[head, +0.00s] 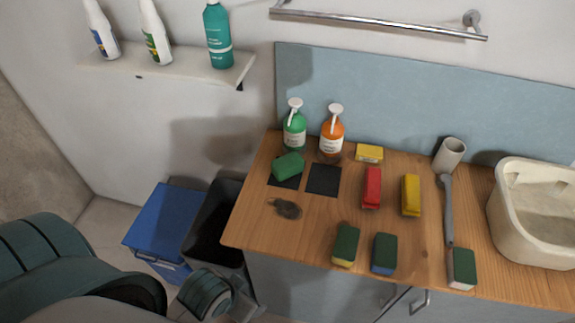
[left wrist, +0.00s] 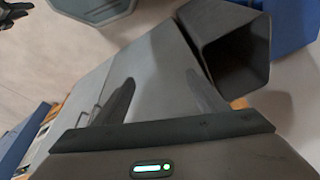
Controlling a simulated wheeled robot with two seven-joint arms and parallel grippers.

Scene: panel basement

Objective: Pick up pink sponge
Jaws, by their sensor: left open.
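No plainly pink sponge shows. On the wooden counter (head: 255,222) lie a red sponge (head: 372,188), a yellow sponge (head: 411,195), and a green sponge (head: 288,166) on a dark square. Along the front edge are a green-and-yellow sponge (head: 346,245), a green-and-blue sponge (head: 384,253) and a dark green sponge with a pale side (head: 462,269). My left arm is low at the left in the head view, below the counter. My left gripper (left wrist: 160,80) is open, with nothing between its fingers in the left wrist view. My right gripper is not recognisable.
A green bottle (head: 294,130), an orange bottle (head: 332,134), a grey cup (head: 449,154), a grey-handled tool (head: 448,210) and a basin (head: 540,225) are on the counter. A blue bin (head: 165,225) and a dark bin (head: 212,230) stand left of it.

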